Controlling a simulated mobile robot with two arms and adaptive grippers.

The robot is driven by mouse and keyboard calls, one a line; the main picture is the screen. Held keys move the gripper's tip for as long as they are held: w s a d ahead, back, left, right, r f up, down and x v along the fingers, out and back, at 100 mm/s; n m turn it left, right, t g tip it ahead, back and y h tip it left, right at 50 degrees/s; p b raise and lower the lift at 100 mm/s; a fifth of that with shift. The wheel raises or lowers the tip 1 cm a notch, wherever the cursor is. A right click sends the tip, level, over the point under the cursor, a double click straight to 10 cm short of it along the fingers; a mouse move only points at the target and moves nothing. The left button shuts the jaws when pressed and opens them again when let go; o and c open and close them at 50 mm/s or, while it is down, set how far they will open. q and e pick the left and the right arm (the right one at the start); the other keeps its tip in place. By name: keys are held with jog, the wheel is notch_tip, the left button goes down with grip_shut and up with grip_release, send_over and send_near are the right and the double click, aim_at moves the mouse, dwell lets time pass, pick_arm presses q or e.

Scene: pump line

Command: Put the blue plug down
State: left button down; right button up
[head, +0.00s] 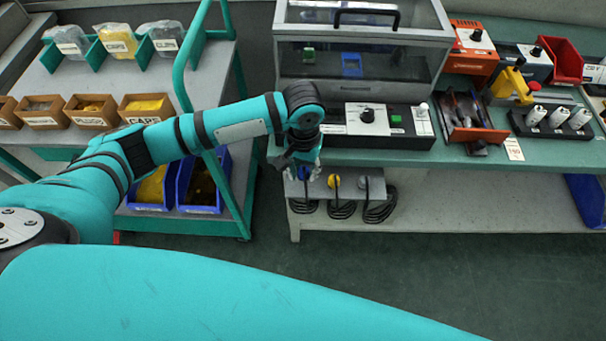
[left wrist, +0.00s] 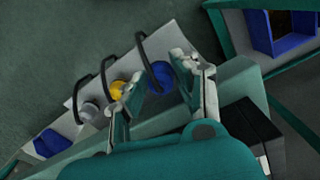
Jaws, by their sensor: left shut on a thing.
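The blue plug (left wrist: 160,76) is between the fingers of my left gripper (left wrist: 157,84) in the left wrist view. The gripper is shut on it, at the end of the grey plug shelf (left wrist: 180,36). A black cable loops from the plug. In the head view my left gripper (head: 302,166) is at the left end of the shelf (head: 384,190), and it mostly hides the blue plug. I cannot tell whether the plug touches the shelf. My right gripper is not in view.
A yellow plug (head: 334,181) and a grey plug (head: 362,183) are on the same shelf, with cables hanging below. The bench with a test station (head: 368,118) is just above. A teal cart with blue bins (head: 202,185) stands to the left.

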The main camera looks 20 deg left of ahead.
aim_at(303, 177)
pick_arm(q)
jog(key=shift+f, duration=1.5)
jog(key=c, duration=1)
grip_release()
jog(key=shift+f, duration=0.1)
notch_tip(303, 177, up, 12)
jog(key=shift+r, duration=0.15)
jog(key=shift+s, duration=0.1)
